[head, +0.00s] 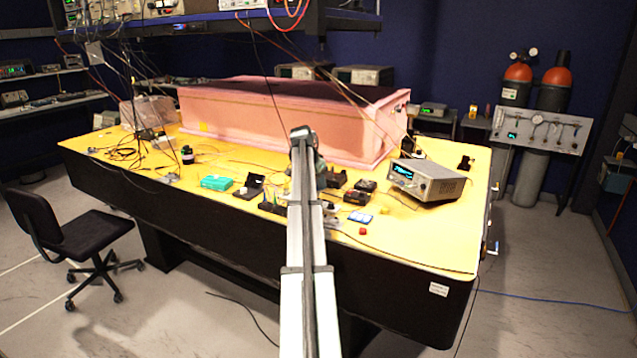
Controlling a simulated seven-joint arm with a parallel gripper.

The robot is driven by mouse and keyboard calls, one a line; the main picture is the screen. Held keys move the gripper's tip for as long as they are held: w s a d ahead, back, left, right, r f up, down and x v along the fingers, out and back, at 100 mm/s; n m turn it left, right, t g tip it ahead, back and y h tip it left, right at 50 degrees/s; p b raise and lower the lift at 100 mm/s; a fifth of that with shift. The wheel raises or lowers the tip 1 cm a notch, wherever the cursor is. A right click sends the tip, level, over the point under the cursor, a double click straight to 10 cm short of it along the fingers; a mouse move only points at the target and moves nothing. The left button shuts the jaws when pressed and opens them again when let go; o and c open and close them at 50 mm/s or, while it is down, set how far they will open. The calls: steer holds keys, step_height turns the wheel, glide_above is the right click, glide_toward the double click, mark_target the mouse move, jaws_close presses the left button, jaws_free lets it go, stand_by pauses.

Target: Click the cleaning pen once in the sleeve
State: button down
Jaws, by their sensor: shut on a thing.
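My arm rises from the bottom middle of the head view and reaches over the yellow table (420,236). Its far links bend down behind the near link, so my gripper is hidden and I cannot see its jaws or what is in them. I cannot make out the cleaning pen or the sleeve among the small items around the arm. A dark holder (271,206) with thin upright items stands just left of the arm; its contents are too small to tell.
A pink foam enclosure (240,118) fills the back of the table. A teal box (216,183) and an open black case (249,187) lie left of the arm. Small dark boxes, a red cap (362,231) and a bench instrument (427,181) are on the right. Cables cross the table.

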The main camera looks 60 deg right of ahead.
steer(key=shift+f, duration=1.1)
steer(key=c, duration=1.5)
jaws_free()
jaws_close()
steer(key=shift+f, duration=0.1)
steer(key=shift+r, duration=3)
